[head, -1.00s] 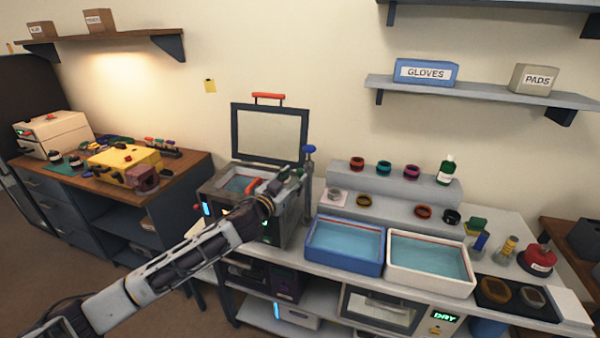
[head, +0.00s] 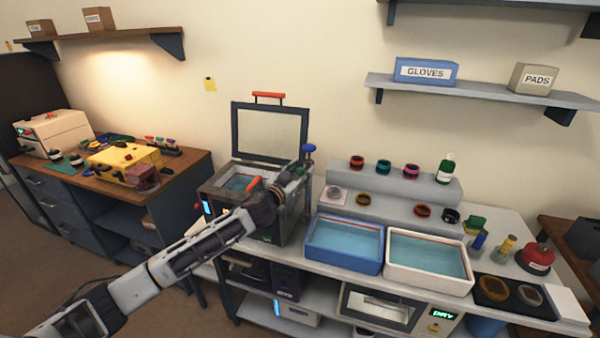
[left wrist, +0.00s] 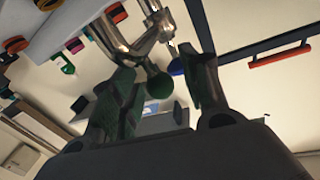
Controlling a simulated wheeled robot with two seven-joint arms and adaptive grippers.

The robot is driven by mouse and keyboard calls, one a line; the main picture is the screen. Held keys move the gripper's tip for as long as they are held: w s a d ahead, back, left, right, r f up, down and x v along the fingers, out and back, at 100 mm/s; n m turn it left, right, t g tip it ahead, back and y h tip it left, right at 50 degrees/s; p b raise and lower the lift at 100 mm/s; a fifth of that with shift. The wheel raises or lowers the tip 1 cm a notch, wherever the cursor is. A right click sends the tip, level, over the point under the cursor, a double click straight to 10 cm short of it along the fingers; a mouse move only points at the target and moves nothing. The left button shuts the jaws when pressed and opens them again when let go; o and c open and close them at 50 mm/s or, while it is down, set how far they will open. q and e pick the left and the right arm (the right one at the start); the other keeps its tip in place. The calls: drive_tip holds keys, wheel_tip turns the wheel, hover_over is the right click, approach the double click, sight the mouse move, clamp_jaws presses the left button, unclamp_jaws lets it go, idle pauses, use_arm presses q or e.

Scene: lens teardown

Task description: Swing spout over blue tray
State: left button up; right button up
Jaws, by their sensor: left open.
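The metal spout (left wrist: 140,35) shows as a curved pipe at the top of the left wrist view, above and between my fingers. A green ball knob (left wrist: 159,83) sits between the open fingers of my left gripper (left wrist: 160,88); I cannot tell whether either finger touches it. A blue knob (left wrist: 177,66) is just behind it, and in the head view this blue knob (head: 309,149) tops the post beside the open-lidded machine. In the head view my left gripper (head: 292,174) is by that post and hides most of the spout. The blue tray (head: 342,265), filled with water, stands to the right. My right gripper is not in view.
The machine's open lid (head: 270,133) stands upright behind my gripper. A white tray (head: 430,283) adjoins the blue tray on the right. A stepped grey riser (head: 395,210) with several coloured rings stands behind the trays.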

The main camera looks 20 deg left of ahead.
use_arm(q)
drive_tip(key=c, duration=0.5)
clamp_jaws()
